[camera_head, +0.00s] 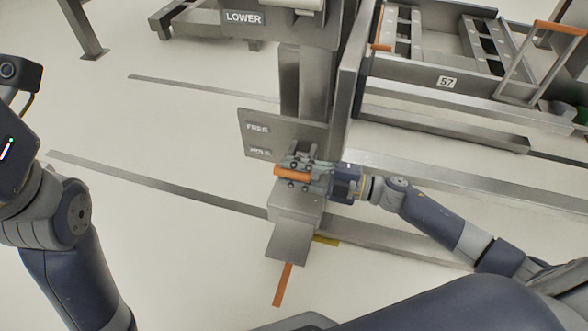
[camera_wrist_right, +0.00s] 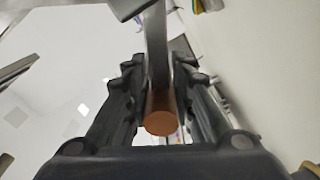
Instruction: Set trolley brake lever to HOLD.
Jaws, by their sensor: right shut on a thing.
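The brake lever's orange handle (camera_head: 291,172) sticks out level just below the HOLD label (camera_head: 260,153) on the metal plate. The FREE label (camera_head: 257,128) is above it on the same plate. My right gripper (camera_head: 300,170) comes in from the right and is shut around the handle. In the right wrist view the round orange end of the handle (camera_wrist_right: 161,122) sits between the two dark fingers, with a grey metal bar behind it. The fingers hide part of the handle. My left arm shows at the left edge, but its gripper is out of the picture.
A metal post with a LOWER label (camera_head: 243,17) stands above the plate. A metal pedal (camera_head: 289,241) and an orange strip (camera_head: 283,285) are below the lever. A trolley frame marked 57 (camera_head: 447,83) stands at the upper right. Pale floor is clear at the left.

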